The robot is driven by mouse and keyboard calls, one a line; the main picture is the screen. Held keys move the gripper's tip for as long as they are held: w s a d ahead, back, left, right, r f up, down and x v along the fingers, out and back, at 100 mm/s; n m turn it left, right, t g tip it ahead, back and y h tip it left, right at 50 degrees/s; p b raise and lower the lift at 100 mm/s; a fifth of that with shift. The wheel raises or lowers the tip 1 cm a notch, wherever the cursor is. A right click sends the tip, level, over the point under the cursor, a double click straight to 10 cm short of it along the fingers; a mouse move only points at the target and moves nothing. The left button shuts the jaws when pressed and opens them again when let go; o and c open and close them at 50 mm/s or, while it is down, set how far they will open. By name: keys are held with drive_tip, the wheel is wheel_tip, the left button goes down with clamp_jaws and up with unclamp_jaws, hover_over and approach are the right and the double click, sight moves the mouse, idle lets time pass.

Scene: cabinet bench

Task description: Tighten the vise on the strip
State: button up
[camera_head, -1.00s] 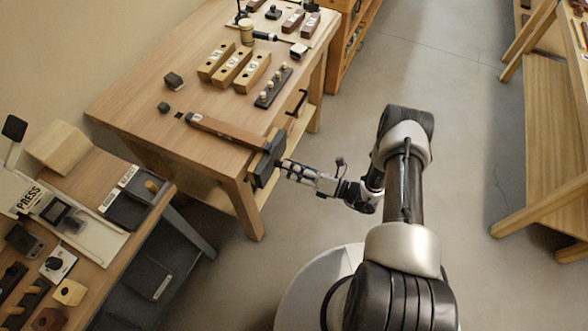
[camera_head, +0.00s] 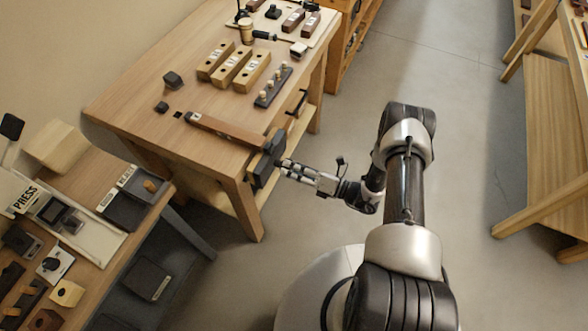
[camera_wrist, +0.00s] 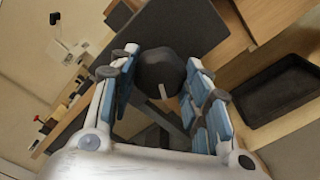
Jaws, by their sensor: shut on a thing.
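The vise (camera_head: 264,160) is a dark block mounted at the near corner edge of the wooden bench. A long brown wooden strip (camera_head: 226,131) lies on the bench top and its near end reaches the vise. My gripper (camera_head: 284,170) is at the front face of the vise. In the wrist view my gripper (camera_wrist: 160,95) has its blue-padded fingers on both sides of a dark round knob (camera_wrist: 160,72) with a pale mark line, in front of the vise's dark plate (camera_wrist: 190,30). The fingers are shut on this knob. The contact points are partly hidden.
The bench (camera_head: 140,100) holds several drilled wooden blocks (camera_head: 231,68), a dark peg rack (camera_head: 273,87) and small dark cubes (camera_head: 173,80). A black handle (camera_head: 297,102) sticks out from the bench front. Another bench with a press (camera_head: 62,215) stands at left. Open floor lies right.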

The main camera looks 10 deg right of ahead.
drive_tip(key=shift+m+b, duration=0.5)
drive_tip(key=shift+b, duration=0.05)
idle(0.4)
drive_tip(key=o, duration=0.9)
drive_tip(key=shift+d, duration=0.1)
drive_tip(key=b+v, duration=0.1)
drive_tip(key=v, duration=0.6)
idle(0.5)
